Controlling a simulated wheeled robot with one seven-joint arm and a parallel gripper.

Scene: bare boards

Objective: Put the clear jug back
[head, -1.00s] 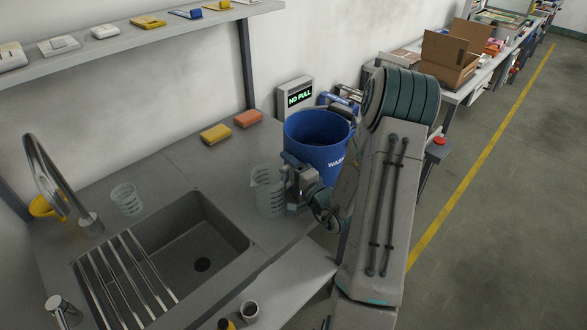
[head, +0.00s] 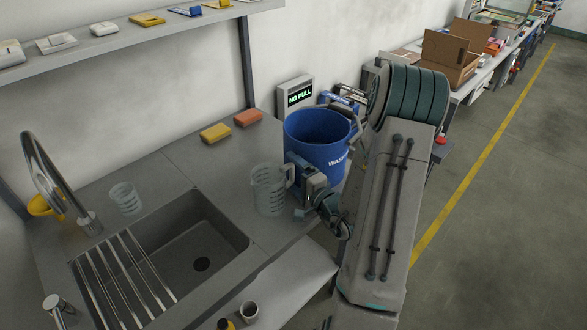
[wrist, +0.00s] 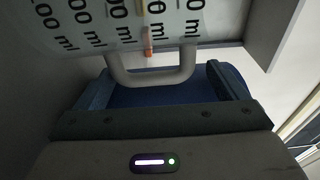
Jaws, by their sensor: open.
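The clear jug (head: 267,190) stands upright on the grey counter, right of the sink, with its handle (head: 290,174) towards my gripper. My gripper (head: 298,182) is open at the jug's right side. In the wrist view, the jug's ml marks and pale handle (wrist: 152,78) show at the top. The two dark fingers (wrist: 160,88) are spread to either side of the handle, apart from it. Whether the handle reaches in between the fingertips is hard to tell.
A blue bucket (head: 315,147) stands just behind my gripper. The sink (head: 190,235) is left of the jug, with a clear beaker (head: 125,198) beyond it. Two sponges (head: 232,125) lie at the back.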

